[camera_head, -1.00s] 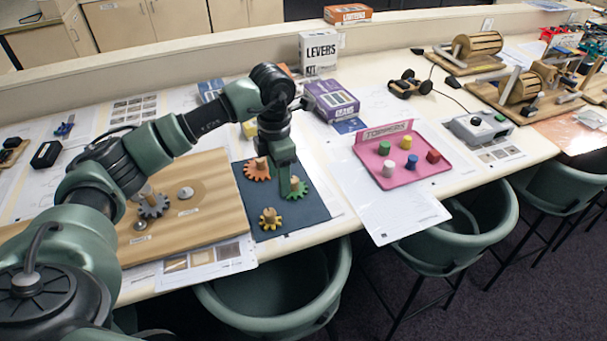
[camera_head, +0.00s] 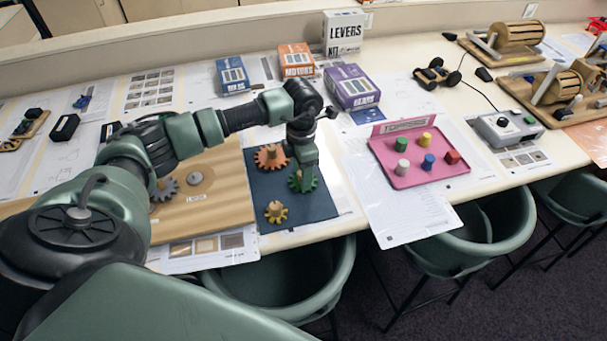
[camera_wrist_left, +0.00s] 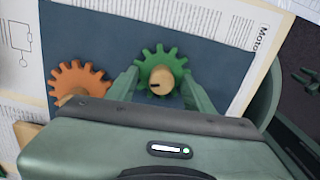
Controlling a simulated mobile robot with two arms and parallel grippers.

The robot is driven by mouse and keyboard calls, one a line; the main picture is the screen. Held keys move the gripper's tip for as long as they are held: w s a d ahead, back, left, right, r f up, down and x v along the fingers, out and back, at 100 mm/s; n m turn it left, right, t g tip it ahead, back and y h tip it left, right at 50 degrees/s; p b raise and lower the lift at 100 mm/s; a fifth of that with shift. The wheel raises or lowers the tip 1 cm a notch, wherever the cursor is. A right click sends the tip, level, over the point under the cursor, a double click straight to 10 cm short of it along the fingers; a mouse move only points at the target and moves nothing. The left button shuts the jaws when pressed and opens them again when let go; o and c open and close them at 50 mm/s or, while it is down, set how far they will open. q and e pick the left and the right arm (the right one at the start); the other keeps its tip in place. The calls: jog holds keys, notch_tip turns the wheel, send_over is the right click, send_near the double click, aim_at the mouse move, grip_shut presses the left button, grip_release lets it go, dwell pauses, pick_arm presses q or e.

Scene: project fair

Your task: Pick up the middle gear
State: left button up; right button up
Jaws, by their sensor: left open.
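A dark blue mat (camera_head: 318,206) holds three toothed gears with wooden knobs. The orange gear (camera_head: 271,157) is at the back left, the green gear (camera_head: 296,184) at the right and the small yellow gear (camera_head: 276,212) at the front. My left gripper (camera_head: 303,181) is down over the green gear and partly hides it. In the left wrist view, the open fingers (camera_wrist_left: 161,90) stand on either side of the green gear's (camera_wrist_left: 158,62) knob. Whether they touch it is unclear. The orange gear (camera_wrist_left: 78,80) also shows there.
A wooden board (camera_head: 220,206) with a grey gear (camera_head: 164,188) lies left of the mat. A pink tray (camera_head: 404,180) with coloured pegs is to the right. Boxes, including a purple one (camera_head: 352,88), stand behind. Green chairs (camera_head: 290,285) line the table's front edge.

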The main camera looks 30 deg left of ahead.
pick_arm(q)
jog(key=shift+s, duration=0.1)
jog(key=shift+c, duration=1.2)
grip_shut()
jog(key=shift+r, duration=0.1)
